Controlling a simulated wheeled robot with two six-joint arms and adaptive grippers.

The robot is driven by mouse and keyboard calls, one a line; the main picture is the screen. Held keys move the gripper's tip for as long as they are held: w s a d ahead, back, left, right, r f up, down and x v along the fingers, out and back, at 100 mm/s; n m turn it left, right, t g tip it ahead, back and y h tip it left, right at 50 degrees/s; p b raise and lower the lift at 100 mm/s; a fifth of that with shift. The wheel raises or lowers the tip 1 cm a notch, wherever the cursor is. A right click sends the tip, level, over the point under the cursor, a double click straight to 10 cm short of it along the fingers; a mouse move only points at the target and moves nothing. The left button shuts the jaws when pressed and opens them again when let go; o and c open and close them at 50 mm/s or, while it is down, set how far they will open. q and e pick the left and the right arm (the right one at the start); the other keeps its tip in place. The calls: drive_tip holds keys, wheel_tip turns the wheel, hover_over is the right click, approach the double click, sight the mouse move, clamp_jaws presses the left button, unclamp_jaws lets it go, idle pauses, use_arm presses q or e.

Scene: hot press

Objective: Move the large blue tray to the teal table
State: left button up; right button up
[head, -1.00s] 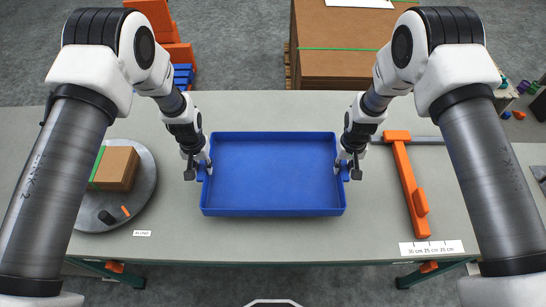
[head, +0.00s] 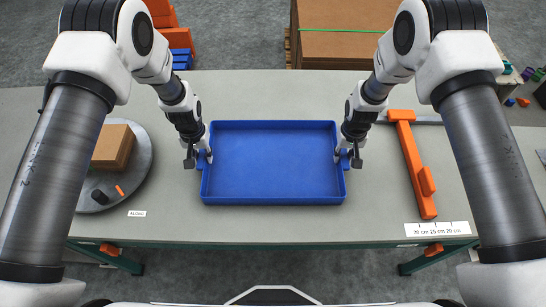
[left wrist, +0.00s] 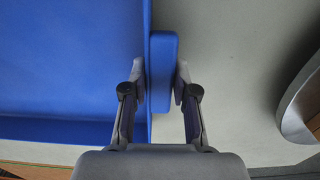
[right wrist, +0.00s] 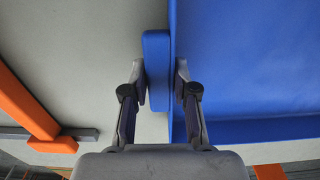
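The large blue tray (head: 273,198) is level over the grey-topped table (head: 280,228), near its front edge. I cannot tell whether a gap lies under it. My left gripper (head: 203,158) is closed around the tray's left handle and wall; in the left wrist view one finger is inside the tray and one outside the blue handle (left wrist: 163,72). My right gripper (head: 345,158) holds the right side likewise, with fingers either side of the handle (right wrist: 157,70) and wall. The tray is empty. The table has dark green legs; no separate teal table is clearly visible.
A round grey plate (head: 139,178) with a brown box (head: 112,147) lies left of the tray. An orange T-shaped tool (head: 412,165) and a scale label (head: 437,229) lie to the right. A large brown stack (head: 335,45) stands behind the table.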

use_arm(q)
drive_tip(key=o, duration=0.3)
use_arm(e)
drive_tip(key=o, duration=0.3)
use_arm(q)
drive_tip(key=shift+o, duration=0.2)
use_arm(e)
drive_tip(key=shift+o, duration=0.2)
use_arm(q)
drive_tip(key=shift+r, duration=0.1)
use_arm(e)
drive_tip(key=shift+r, duration=0.1)
drive_tip(key=shift+r, duration=0.2)
use_arm(q)
wheel_tip(320, 180, up, 12)
use_arm(e)
wheel_tip(320, 180, up, 12)
drive_tip(key=shift+f, duration=0.2)
drive_tip(key=shift+s, duration=0.1)
